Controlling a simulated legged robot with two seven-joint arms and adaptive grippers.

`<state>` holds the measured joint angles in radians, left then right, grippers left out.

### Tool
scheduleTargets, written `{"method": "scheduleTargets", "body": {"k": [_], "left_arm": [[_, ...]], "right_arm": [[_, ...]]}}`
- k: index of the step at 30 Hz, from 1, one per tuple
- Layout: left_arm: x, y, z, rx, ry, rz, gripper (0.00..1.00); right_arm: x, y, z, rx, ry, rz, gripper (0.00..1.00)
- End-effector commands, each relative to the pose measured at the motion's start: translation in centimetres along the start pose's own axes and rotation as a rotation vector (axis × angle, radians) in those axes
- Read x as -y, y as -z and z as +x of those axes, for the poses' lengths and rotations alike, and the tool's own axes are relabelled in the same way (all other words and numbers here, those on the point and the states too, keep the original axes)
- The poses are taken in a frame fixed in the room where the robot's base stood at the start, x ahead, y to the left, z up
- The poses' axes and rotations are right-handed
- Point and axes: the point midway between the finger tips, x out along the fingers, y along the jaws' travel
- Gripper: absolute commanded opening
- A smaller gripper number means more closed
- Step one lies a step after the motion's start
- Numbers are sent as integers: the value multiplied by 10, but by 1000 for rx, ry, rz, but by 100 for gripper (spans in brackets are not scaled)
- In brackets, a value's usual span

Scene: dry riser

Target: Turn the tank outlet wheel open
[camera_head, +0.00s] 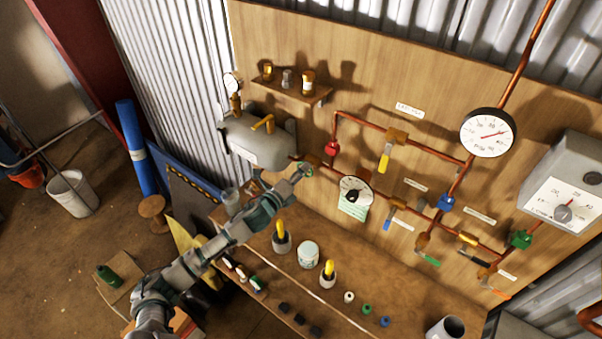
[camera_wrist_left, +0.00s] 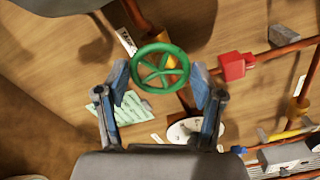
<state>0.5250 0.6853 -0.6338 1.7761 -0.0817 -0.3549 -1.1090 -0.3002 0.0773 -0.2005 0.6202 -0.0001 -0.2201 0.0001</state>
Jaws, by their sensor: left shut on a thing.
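The tank outlet wheel is a small green spoked handwheel (camera_head: 309,171) on the copper pipe just right of the grey tank (camera_head: 262,145). In the left wrist view the wheel (camera_wrist_left: 161,70) sits between the two blue-padded fingers. My left gripper (camera_head: 300,173) reaches up from the lower left to the wheel. In the wrist view its fingertips (camera_wrist_left: 161,80) stand at opposite sides of the rim, and it is shut on the wheel. The wheel's stem is mostly hidden behind it. My right gripper is not in view.
A red valve (camera_head: 332,148) is close right of the wheel, and a small round dial (camera_head: 351,190) hangs below right. Copper pipes with coloured levers cross the wooden panel. A white tin (camera_head: 308,254) and several small items stand on the bench below.

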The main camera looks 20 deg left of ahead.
Motion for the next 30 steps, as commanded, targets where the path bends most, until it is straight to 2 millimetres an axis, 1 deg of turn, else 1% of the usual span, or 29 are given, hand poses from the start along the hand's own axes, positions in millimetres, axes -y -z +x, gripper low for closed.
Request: {"method": "scheduleTargets", "body": {"k": [1, 10, 30], "left_arm": [[-4, 1, 0, 0, -9, -47, 33], [-6, 1, 0, 1, -10, -330, 33], [-8, 4, 0, 3, -13, -968, 33]], "right_arm": [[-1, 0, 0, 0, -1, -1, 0], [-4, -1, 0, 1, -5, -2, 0], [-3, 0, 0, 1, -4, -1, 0]]}}
